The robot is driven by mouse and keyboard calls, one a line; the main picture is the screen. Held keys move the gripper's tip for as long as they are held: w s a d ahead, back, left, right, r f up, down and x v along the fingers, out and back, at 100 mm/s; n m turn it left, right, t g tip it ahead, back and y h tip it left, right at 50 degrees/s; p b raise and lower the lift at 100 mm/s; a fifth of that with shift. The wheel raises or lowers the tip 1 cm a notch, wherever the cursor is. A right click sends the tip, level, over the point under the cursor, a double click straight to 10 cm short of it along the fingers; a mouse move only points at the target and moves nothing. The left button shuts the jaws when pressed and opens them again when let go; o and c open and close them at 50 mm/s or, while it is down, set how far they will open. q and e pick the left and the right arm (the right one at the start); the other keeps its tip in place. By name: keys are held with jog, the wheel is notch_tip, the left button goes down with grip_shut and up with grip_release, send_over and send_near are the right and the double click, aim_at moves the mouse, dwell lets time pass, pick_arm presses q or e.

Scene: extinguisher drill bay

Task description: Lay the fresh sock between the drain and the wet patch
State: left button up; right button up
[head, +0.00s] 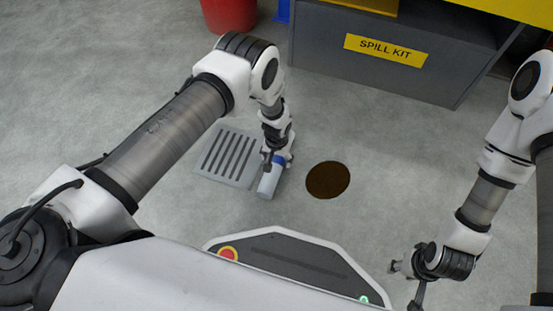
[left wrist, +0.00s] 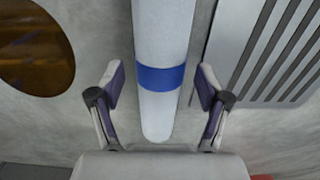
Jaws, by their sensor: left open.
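The fresh sock is a pale grey-white roll with a blue band (head: 268,186). It lies on the floor between the slotted drain (head: 226,158) and the dark brown wet patch (head: 328,180), apart from the patch. My left gripper (head: 277,160) is over the sock at the blue band. In the left wrist view the sock (left wrist: 160,115) runs between the two open fingers (left wrist: 160,88), with a gap on each side. The patch (left wrist: 35,48) is to its left and the drain (left wrist: 232,55) to its right. My right gripper (head: 402,280) is empty, fingers apart, at lower right.
A grey spill kit box (head: 375,65) with a yellow label stands at the back. A red bucket (head: 229,14) is at the back left. The concrete floor right of the patch is clear. My base, with a red button, fills the bottom.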

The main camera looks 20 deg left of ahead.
aim_at(276, 160)
pick_arm(q)
notch_tip(276, 160, up, 10)
jog(key=p, duration=0.4)
jog(key=shift+f, duration=0.15)
jog(key=s+a+r, duration=0.2)
jog(key=s+a, duration=0.1)
jog(key=s, duration=0.6)
jog(key=s+a+r, duration=0.3)
jog(key=s, duration=0.6)
jog(key=s+a+r, duration=0.3)
jog(key=s, duration=0.6)
jog(key=shift+a+r+n, duration=0.2)
jog(key=shift+a+n, duration=0.1)
jog(key=shift+a, duration=0.1)
